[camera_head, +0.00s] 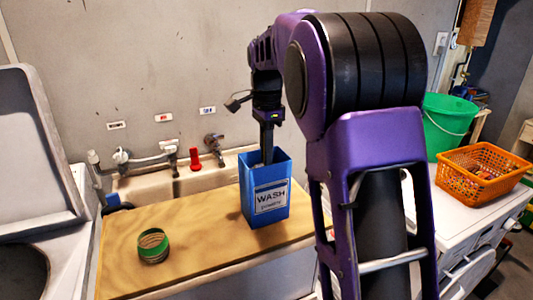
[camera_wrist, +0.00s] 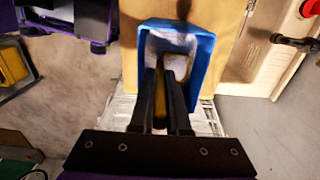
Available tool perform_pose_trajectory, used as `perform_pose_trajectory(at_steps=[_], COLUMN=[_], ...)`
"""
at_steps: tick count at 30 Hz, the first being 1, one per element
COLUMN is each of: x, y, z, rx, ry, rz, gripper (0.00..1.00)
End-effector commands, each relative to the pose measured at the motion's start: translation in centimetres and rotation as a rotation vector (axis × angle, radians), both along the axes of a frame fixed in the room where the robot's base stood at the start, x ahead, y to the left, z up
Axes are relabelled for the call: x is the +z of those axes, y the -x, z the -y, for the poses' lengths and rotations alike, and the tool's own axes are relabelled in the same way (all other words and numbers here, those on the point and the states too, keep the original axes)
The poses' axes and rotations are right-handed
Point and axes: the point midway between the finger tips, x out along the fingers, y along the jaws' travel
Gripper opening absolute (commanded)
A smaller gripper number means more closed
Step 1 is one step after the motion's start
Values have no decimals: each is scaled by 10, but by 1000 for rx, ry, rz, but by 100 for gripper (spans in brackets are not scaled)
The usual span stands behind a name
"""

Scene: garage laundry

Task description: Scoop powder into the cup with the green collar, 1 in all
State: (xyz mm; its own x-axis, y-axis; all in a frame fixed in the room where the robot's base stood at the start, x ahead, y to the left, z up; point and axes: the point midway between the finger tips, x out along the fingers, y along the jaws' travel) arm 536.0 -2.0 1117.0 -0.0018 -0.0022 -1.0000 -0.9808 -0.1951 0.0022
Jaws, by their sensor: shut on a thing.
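The cup with the green collar (camera_head: 153,246) stands on the wooden board at the left in the head view. It looks clear below the green band, and its contents cannot be made out. The blue box (camera_head: 266,190), labelled WASH POWDER, stands upright on the board; it also shows in the wrist view (camera_wrist: 203,62) with white powder inside. My gripper (camera_head: 267,150) reaches down into the box's open top. In the wrist view my gripper (camera_wrist: 170,78) is shut on a narrow yellowish handle (camera_wrist: 160,96), seemingly a scoop's.
The wooden board (camera_head: 195,235) is clear between the cup and the box. A sink with taps (camera_head: 213,143) and a red object (camera_head: 194,158) lie behind it. An orange basket (camera_head: 483,173) and green bucket (camera_head: 447,125) stand at the right.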

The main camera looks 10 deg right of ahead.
Motion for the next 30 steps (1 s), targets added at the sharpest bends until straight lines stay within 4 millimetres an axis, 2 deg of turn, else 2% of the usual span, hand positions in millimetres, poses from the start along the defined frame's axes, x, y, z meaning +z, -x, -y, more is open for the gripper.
perform_pose_trajectory(at_steps=[1, 3, 30], x=[11, 18, 103], y=[0, 0, -1], z=[0, 0, 0], rx=[0, 0, 0], ry=[0, 0, 1], rz=[0, 0, 2], gripper=[0, 0, 0])
